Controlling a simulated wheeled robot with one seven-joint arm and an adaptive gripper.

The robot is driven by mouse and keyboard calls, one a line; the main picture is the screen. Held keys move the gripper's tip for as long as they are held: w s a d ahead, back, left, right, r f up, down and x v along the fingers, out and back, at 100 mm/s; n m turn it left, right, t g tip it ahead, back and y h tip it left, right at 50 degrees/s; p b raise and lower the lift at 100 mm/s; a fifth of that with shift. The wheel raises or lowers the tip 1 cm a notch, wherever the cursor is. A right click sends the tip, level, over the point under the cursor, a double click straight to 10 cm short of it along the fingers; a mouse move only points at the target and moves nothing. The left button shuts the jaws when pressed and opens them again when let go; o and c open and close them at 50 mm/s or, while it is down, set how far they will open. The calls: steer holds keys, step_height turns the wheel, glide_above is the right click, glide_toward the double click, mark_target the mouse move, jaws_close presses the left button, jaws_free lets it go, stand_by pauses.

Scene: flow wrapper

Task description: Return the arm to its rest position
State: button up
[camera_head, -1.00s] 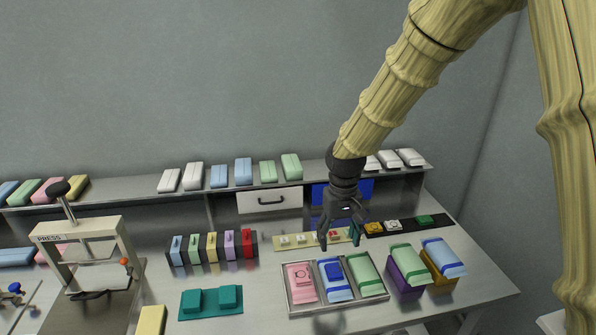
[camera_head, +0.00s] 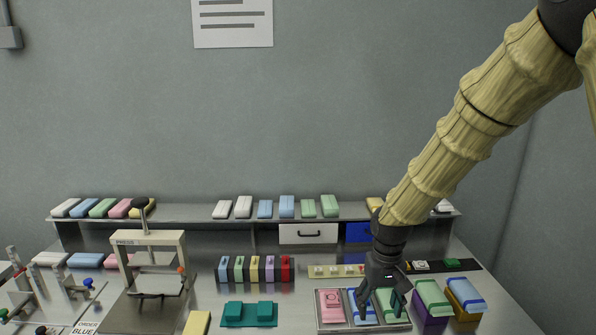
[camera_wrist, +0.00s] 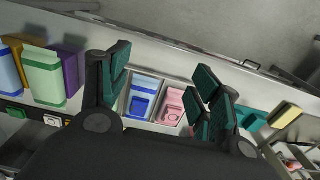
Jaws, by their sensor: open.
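My gripper (camera_head: 383,305) is at the end of my tan-sleeved arm, low in the head view, in front of the tray's back right part. Its fingers are spread and nothing shows between them. In the wrist view my gripper (camera_wrist: 163,80) has its dark green finger pads apart, with a blue pack (camera_wrist: 143,98) and a pink pack (camera_wrist: 172,106) in view between them. The tray (camera_head: 364,327) also holds a green pack (camera_head: 391,305), partly hidden by a finger. I cannot tell the height of the fingertips above the packs.
Purple (camera_head: 430,323) and yellow boxes with packs on top stand right of the tray. A press (camera_head: 150,265) stands left. A row of coloured blocks (camera_head: 255,269) and a teal fixture (camera_head: 249,314) lie between. A shelf (camera_head: 200,214) with packs runs along the back.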

steer(key=s+f+y, duration=0.1)
steer(key=s+f, duration=0.5)
steer(key=f, duration=0.6)
steer(key=s+f, duration=0.6)
steer(key=f, duration=0.6)
steer(key=s+d+f, duration=0.1)
steer(key=s+f, duration=0.3)
steer(key=s, duration=0.3)
steer(key=s+d+f, duration=0.1)
steer(key=s+f, duration=0.3)
steer(key=s, duration=0.4)
steer(key=s+d+f+h, duration=0.1)
steer(key=s+f, duration=0.3)
steer(key=s, duration=0.4)
steer(key=shift+d+f+m, duration=0.25)
steer(key=shift+f+m, duration=0.05)
steer(key=shift+m, duration=0.1)
